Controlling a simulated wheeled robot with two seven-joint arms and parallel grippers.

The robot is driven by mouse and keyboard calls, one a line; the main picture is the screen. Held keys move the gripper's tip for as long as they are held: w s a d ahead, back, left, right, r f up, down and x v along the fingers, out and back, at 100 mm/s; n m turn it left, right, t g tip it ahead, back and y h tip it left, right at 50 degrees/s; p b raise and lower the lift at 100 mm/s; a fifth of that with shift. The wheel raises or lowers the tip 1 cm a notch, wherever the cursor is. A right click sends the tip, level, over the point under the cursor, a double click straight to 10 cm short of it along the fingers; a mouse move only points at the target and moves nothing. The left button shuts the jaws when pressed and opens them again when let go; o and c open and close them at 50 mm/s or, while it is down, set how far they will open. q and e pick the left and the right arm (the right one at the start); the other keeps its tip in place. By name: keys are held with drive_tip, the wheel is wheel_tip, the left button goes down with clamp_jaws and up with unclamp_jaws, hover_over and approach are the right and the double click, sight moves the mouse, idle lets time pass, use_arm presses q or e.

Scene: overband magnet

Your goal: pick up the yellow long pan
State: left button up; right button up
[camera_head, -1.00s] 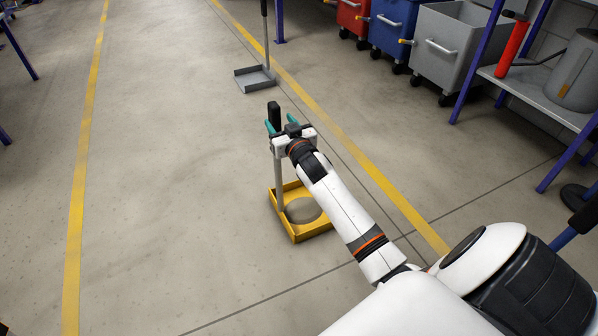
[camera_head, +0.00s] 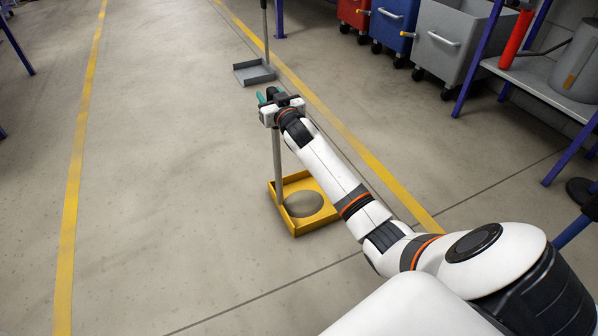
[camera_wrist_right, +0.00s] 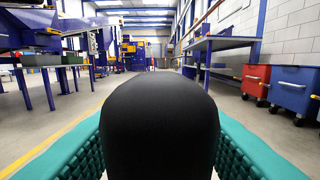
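The yellow long pan (camera_head: 295,231) is a square yellow tray with a tall thin grey handle and black grip. In the head view its tray looks to be at floor level; I cannot tell whether it is off the floor. My right gripper (camera_head: 268,97) is at the top of the handle. In the right wrist view the black grip (camera_wrist_right: 150,100) fills the space between the teal fingers, which lie against both its sides, so the gripper looks shut on it. A round grey patch shows inside the tray. My left gripper is not in view.
A grey long pan (camera_head: 255,73) stands farther back by the yellow floor line. Red, blue (camera_head: 393,22) and grey (camera_head: 447,45) wheeled bins and a blue-legged bench (camera_head: 545,85) stand at the right. The floor left of the pan is clear.

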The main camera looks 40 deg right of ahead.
clamp_jaws()
drive_tip(key=shift+r, duration=0.15)
